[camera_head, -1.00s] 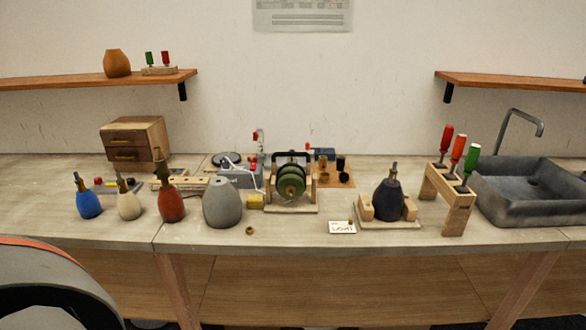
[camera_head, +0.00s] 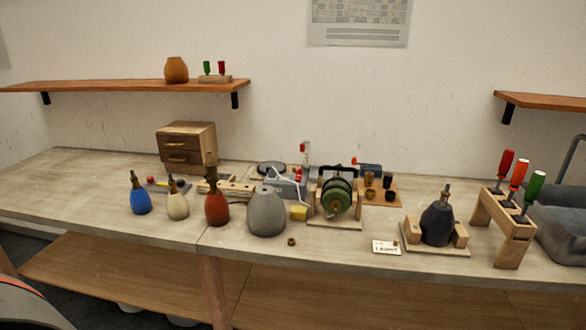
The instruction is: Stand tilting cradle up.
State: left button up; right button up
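What looks like the cradle is a pale wooden base with two blocks (camera_head: 461,234) near the front of the bench, right of centre. A dark navy lamp body (camera_head: 437,225) with a brass neck sits between its blocks, roughly upright. The cradle base lies flat on the bench; whether it is tilted on a hinge cannot be told. A small white label card (camera_head: 386,247) lies at its left. Neither of my grippers is in view.
A green wire spool (camera_head: 337,197) is central. A screwdriver rack (camera_head: 507,228) and grey sink (camera_head: 566,225) are right. A small brass ring (camera_head: 291,242) lies in front.

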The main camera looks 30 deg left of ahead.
aim_at(336, 189)
jog(key=i+l+u, duration=0.15)
jog(key=u, duration=1.35)
jog(key=l+u, duration=0.95)
jog(key=i+j, duration=0.05)
